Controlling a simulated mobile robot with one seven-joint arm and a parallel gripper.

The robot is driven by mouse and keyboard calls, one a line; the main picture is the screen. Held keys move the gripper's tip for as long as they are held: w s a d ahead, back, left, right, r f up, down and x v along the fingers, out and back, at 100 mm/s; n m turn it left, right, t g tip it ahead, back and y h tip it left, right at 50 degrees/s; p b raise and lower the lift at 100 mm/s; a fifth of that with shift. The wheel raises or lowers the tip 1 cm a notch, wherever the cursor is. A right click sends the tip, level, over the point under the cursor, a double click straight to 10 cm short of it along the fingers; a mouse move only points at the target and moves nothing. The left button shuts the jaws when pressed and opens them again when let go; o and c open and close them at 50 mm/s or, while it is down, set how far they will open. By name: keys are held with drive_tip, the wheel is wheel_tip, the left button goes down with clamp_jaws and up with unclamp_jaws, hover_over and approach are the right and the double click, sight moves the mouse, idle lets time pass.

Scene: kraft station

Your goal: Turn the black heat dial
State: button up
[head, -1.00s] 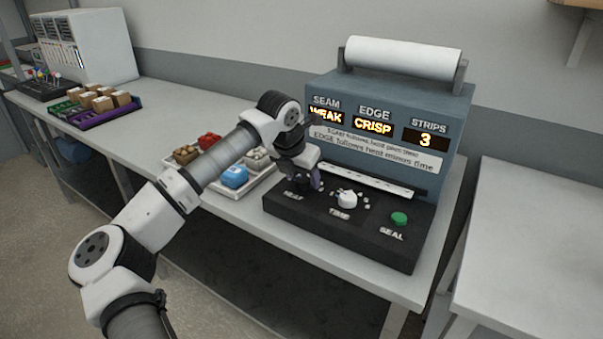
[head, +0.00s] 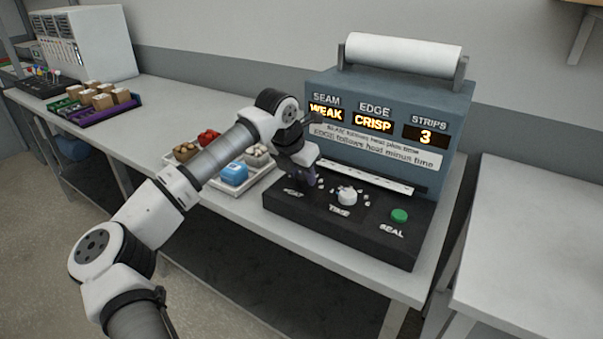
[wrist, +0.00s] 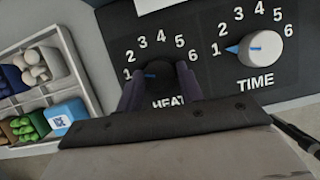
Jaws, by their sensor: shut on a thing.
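The black heat dial (wrist: 157,70) shows in the wrist view above the HEAT label, between numbers 1 to 6. Its blue pointer is partly hidden, and it seems to point left toward 1. My gripper (wrist: 160,82) is shut on the dial, with a purple finger at each side. In the head view my gripper (head: 303,175) comes down on the left of the black control panel (head: 330,236) and hides the dial.
The white time dial (wrist: 260,46) stands close to the right, pointing at 1. The green SEAL button (head: 399,215) is further right. A tray (head: 206,185) of small coloured goods is at left. Displays (head: 373,122) read WEAK, CRISP and 3.

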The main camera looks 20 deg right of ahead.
drive_tip(key=shift+w+m+g+h, duration=0.15)
drive_tip(key=shift+m+g, duration=0.3)
drive_tip(key=shift+m, duration=0.75)
drive_tip(key=shift+s+m+g+h, duration=0.1)
drive_tip(key=shift+m+g+h, duration=0.25)
drive_tip(key=shift+m, duration=0.85)
drive_tip(key=shift+w, duration=0.1)
drive_tip(key=o, duration=1)
drive_tip(key=shift+a, duration=0.1)
drive_tip(key=b+v, duration=0.1)
drive_tip(key=v, duration=1.2)
drive_tip(key=shift+w+r+b, duration=0.15)
drive_tip(key=shift+r+b, duration=0.2)
drive_tip(key=shift+r, duration=0.15)
